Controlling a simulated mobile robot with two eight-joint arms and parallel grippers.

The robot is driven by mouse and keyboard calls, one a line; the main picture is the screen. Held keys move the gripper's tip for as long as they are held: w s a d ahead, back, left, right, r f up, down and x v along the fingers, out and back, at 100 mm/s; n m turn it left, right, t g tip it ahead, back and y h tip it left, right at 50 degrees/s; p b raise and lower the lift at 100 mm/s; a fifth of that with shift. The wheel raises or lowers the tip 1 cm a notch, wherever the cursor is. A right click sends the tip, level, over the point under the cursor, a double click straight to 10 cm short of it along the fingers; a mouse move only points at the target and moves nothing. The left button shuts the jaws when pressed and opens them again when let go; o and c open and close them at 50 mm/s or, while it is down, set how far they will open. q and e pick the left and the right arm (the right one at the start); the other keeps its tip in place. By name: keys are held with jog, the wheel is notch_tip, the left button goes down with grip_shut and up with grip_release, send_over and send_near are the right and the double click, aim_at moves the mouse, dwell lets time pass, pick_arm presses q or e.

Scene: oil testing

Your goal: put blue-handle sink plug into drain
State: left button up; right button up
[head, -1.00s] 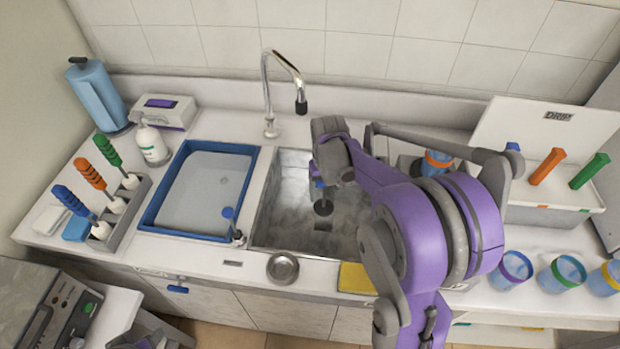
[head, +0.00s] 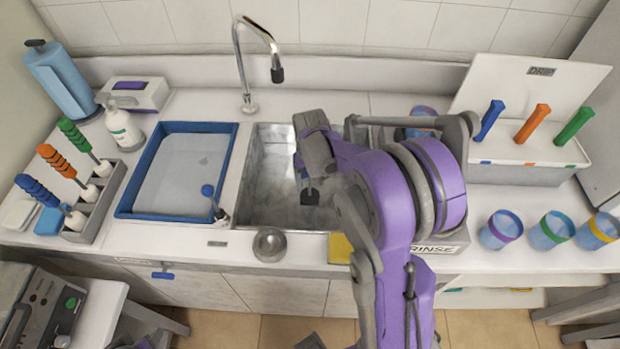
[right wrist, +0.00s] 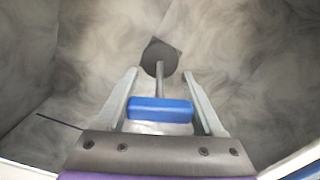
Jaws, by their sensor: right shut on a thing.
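My right gripper (head: 305,175) reaches down into the metal sink basin (head: 262,195). In the right wrist view, the gripper (right wrist: 163,100) is shut on the blue handle of the sink plug (right wrist: 160,109). A thin grey rod runs from the handle to the dark round plug disc. In the head view, the plug's dark disc (head: 309,196) shows below the fingers. A corner of the dark square drain (right wrist: 172,42) shows behind the disc in the right wrist view; the disc hides most of it. I cannot tell whether the disc touches the drain.
A curved tap (head: 240,65) stands behind the sink. A blue-rimmed tray (head: 127,195) is left of it. A small metal bowl (head: 269,244) and a yellow sponge (head: 341,249) lie at the front edge. Several cups stand at the right.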

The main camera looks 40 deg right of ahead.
jog(key=shift+f+b, duration=0.3)
jog(key=shift+f, duration=0.2)
dwell(0.3)
jog(key=o, duration=1.6)
jog(key=shift+c, duration=0.2)
notch_tip(320, 180, up, 11)
jog(key=shift+f+p, duration=0.1)
jog(key=shift+p, duration=0.25)
